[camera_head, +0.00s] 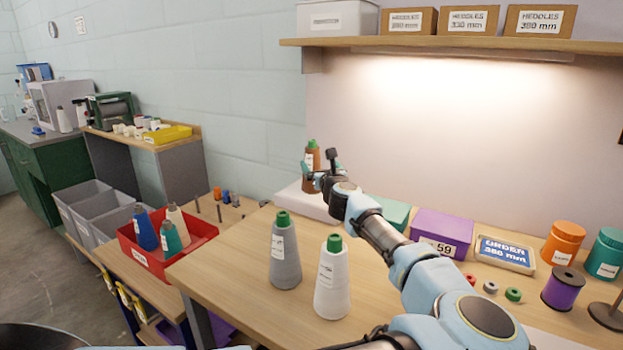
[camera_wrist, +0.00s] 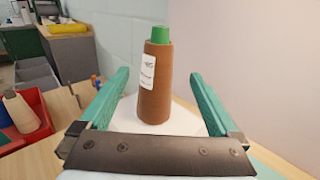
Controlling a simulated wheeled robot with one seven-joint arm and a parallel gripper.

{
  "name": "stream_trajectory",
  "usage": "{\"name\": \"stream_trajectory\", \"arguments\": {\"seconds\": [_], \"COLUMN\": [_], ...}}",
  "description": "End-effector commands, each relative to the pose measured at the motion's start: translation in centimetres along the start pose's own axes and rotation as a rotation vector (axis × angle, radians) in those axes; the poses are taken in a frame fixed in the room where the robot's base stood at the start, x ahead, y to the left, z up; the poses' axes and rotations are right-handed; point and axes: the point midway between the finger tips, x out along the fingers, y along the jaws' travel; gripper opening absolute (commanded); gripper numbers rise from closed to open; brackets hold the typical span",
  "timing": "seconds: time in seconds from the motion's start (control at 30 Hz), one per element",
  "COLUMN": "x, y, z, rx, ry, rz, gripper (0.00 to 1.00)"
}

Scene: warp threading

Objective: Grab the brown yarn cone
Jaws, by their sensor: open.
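The brown yarn cone (camera_wrist: 156,85) has a green top and a white label. It stands upright on a white surface in the wrist view, between the two teal fingers of my gripper (camera_wrist: 158,98), which are open with a gap on both sides. In the head view the cone (camera_head: 312,154) shows at the back of the table, partly hidden behind my gripper (camera_head: 316,174). I cannot tell how far the fingertips reach past the cone.
A grey cone (camera_head: 285,255) and a white cone (camera_head: 332,280) stand on the table near my arm. A red bin (camera_head: 200,231) with several cones is at left. A shelf (camera_head: 420,42) hangs above.

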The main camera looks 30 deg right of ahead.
Motion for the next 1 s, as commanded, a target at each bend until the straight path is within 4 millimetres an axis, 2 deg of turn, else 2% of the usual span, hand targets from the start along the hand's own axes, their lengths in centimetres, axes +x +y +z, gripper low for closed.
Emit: {"name": "stream_trajectory", "arguments": {"seconds": [0.3, 0.53, 0.7, 0.8, 1.0], "x": [4.6, 6.2, 8.7, 9.9, 10.6], "y": [0.2, 0.3, 0.5, 0.4, 0.3], "z": [0.3, 0.6, 1.6, 1.2, 1.0], "rx": [0.001, 0.0, 0.0, 0.0, -0.001], "ry": [0.0, 0.0, 0.001, 0.001, 0.001], "rz": [0.002, 0.003, 0.004, 0.002, 0.003], "gripper": [0.97, 0.97, 0.97, 0.97, 0.97]}}
